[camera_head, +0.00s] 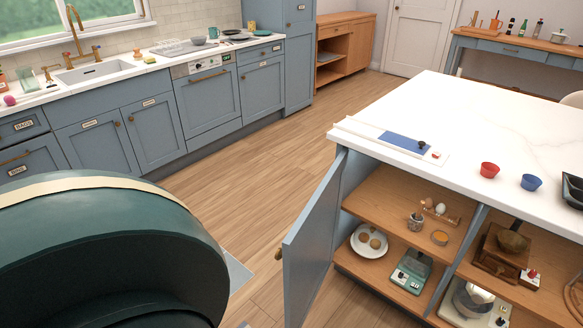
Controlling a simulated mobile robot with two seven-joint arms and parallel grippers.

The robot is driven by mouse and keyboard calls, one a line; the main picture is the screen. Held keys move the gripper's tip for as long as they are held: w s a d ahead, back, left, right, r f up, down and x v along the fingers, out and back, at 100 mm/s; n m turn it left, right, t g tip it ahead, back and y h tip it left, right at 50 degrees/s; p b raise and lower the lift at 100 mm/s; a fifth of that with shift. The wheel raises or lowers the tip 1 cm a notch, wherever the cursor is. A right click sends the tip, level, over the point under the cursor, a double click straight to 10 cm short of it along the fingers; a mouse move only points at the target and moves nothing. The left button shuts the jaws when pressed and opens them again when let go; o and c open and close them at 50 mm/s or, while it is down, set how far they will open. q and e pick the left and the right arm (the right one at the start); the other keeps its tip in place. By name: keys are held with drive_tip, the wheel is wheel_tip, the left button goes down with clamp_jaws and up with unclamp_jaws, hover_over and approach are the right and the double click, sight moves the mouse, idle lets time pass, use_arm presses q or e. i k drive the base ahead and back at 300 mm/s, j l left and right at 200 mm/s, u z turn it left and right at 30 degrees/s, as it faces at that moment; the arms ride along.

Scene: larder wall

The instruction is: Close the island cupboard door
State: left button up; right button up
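The island cupboard door (312,238) is a blue-grey panel standing open. It swings out from the left front corner of the white-topped island (478,128), with its free edge towards me. A small brass knob (279,254) shows on its left side. The open cupboard shows a wooden upper shelf (385,195) and a lower shelf. Neither of my grippers is in view, so I cannot see whether they are open or shut. The bottom of the door is cut off by the picture edge.
The cupboard holds a plate (369,242), a green scale (411,270), a jar (416,222) and eggs, all inside the shelves. Clear wooden floor (245,165) lies left of the door. Blue-grey counter cabinets (155,130) line the far wall. A dark green rounded shape fills the lower left.

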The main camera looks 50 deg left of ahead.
sight(307, 253)
drive_tip(key=k+j, duration=0.1)
drive_tip(key=j, duration=0.45)
drive_tip(key=k+j+u, duration=0.15)
drive_tip(key=j, duration=0.35)
drive_tip(key=i+j, duration=0.15)
drive_tip(key=j, duration=0.2)
drive_tip(key=i+j, duration=0.1)
drive_tip(key=j, duration=0.25)
drive_tip(key=i+j, duration=0.15)
drive_tip(key=j, duration=0.2)
drive_tip(key=k+j, duration=0.15)
drive_tip(key=k, duration=0.45)
drive_tip(key=j, duration=0.75)
